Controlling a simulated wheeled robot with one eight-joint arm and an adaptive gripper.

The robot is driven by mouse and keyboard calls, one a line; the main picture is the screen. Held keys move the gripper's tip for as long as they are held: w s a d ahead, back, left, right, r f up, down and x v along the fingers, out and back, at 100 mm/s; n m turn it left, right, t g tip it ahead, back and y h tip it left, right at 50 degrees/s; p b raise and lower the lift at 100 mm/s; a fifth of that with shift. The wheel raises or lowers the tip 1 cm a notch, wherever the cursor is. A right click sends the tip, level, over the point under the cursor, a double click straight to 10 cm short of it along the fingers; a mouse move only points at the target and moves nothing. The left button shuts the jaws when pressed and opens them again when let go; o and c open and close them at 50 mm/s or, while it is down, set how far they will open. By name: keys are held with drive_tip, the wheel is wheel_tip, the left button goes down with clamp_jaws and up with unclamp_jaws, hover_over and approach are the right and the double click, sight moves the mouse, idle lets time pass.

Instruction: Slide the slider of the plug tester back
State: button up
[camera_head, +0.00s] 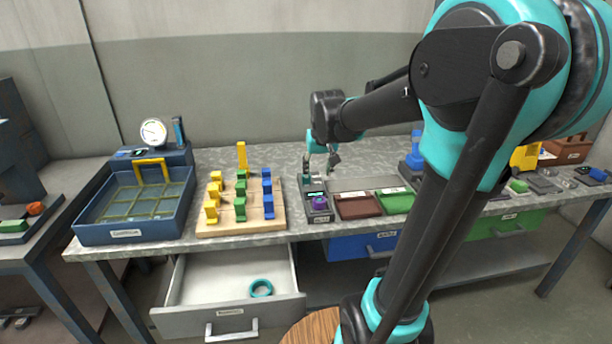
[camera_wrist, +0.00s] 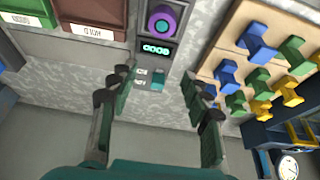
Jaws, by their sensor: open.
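The plug tester is a dark grey unit on the bench; it shows in the head view (camera_head: 318,216) and at the top of the wrist view (camera_wrist: 178,22). A small teal slider (camera_wrist: 157,86) shows close to two small labels. My gripper (camera_head: 319,168) is above the tester's rear end. In the wrist view my gripper (camera_wrist: 156,74) is open and empty, its fingers on either side of the slider. Whether they touch it cannot be told.
A red-brown tray (camera_head: 358,206) and a green tray (camera_head: 395,203) stand right of the tester. A wooden board (camera_head: 240,225) with coloured pieces and a blue bin (camera_head: 125,233) stand to its left. Below, a drawer (camera_head: 225,318) hangs open with a teal ring inside.

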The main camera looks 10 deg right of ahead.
drive_tip(key=w+a+r, duration=0.1)
drive_tip(key=w+r, duration=0.4)
drive_tip(key=w, duration=0.2)
drive_tip(key=x, duration=1.7)
drive_tip(key=shift+a, duration=0.2)
drive_tip(key=shift+c, duration=0.4)
clamp_jaws()
